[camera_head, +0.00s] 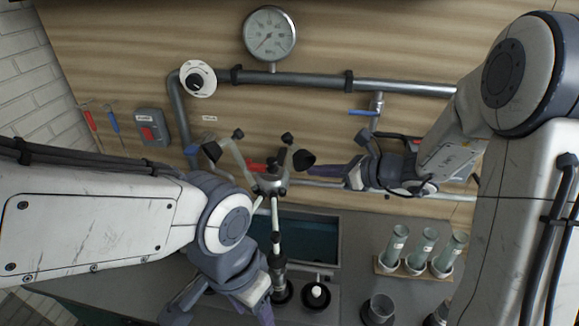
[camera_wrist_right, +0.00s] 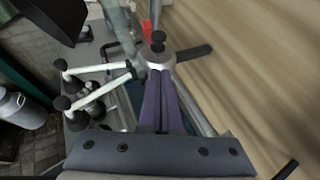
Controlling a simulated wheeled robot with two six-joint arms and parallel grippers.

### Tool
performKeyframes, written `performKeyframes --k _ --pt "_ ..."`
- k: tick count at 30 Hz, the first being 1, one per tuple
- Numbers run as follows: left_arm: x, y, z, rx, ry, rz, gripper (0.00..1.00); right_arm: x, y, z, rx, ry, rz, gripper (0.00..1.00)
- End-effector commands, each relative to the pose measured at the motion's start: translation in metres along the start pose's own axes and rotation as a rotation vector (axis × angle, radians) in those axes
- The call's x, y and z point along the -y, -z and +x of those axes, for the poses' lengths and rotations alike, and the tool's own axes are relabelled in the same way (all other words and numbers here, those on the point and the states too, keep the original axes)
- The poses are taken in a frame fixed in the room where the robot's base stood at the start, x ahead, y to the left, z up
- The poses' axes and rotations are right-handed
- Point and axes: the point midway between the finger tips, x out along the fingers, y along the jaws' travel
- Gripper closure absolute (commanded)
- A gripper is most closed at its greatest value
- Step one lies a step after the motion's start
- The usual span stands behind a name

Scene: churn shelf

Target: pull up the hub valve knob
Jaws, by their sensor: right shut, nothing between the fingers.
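The metal hub (camera_head: 272,184) stands on an upright post in the middle of the head view, with several arms spreading from it. A small black knob (camera_head: 288,138) stands above the hub on a short stem; I take it as the valve knob. In the right wrist view the knob (camera_wrist_right: 158,38) is just beyond the fingertips, on top of the hub (camera_wrist_right: 162,60). My right gripper (camera_head: 306,170) comes in from the right, its purple fingers shut and empty beside the hub; contact is unclear. My left gripper (camera_head: 262,310) is low at the bottom edge, partly cut off.
A pressure gauge (camera_head: 270,34) and pipe (camera_head: 300,80) are on the wooden wall. Glass tubes stand in a rack (camera_head: 408,270) at right. A dark basin (camera_head: 310,240) lies behind the post.

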Motion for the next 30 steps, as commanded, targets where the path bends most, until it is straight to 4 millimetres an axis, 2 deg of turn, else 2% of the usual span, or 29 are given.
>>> performKeyframes --k 7,15,21,30 --pt "0.000 0.000 -0.006 0.000 0.000 0.001 0.42 -0.004 -0.003 0.019 -0.002 -0.010 -0.002 1.00" --pt "-0.002 0.001 -0.024 0.000 0.000 0.004 0.42 -0.004 -0.003 0.067 -0.003 -0.010 -0.002 1.00" --pt "-0.002 0.002 -0.032 0.000 0.000 0.005 0.42 -0.002 -0.002 0.093 -0.002 -0.005 -0.003 1.00" --pt "-0.002 0.002 -0.034 0.000 0.000 0.006 0.42 -0.001 0.000 0.101 -0.001 -0.001 -0.003 1.00"
